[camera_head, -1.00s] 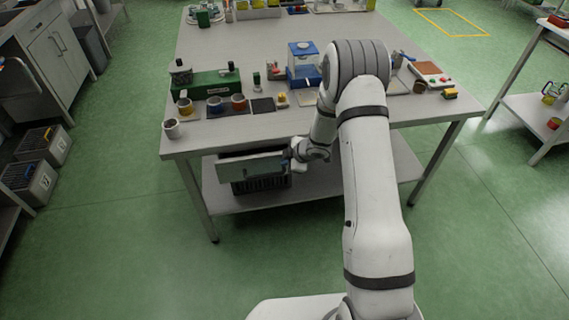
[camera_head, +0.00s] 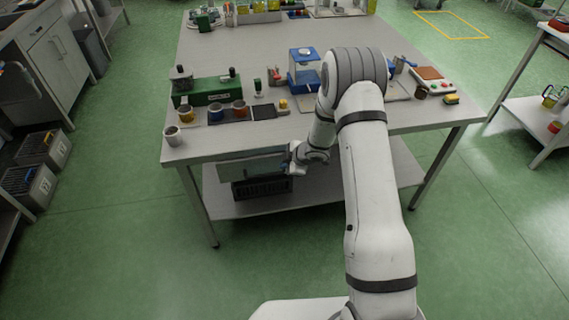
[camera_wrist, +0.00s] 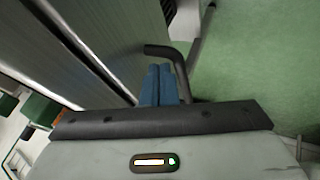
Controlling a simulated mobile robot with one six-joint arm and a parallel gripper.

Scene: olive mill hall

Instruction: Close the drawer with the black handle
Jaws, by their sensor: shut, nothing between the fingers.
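The drawer (camera_head: 252,163) hangs under the left part of the worktable's top, and its grey front shows in the head view. I cannot tell from here whether a gap is left. In the wrist view, its black handle (camera_wrist: 166,50) is a bent bar standing out beside the grey front panel (camera_wrist: 105,30). Contact cannot be made out. In the head view, my gripper (camera_head: 287,166) is at the right end of the drawer front.
The worktable (camera_head: 270,135) carries a green device (camera_head: 210,90), cups and a blue-framed box (camera_head: 304,72) above the drawer. A black crate (camera_head: 262,188) stands on the lower shelf (camera_head: 320,188) beneath the drawer. The green floor in front of the table's left side is clear.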

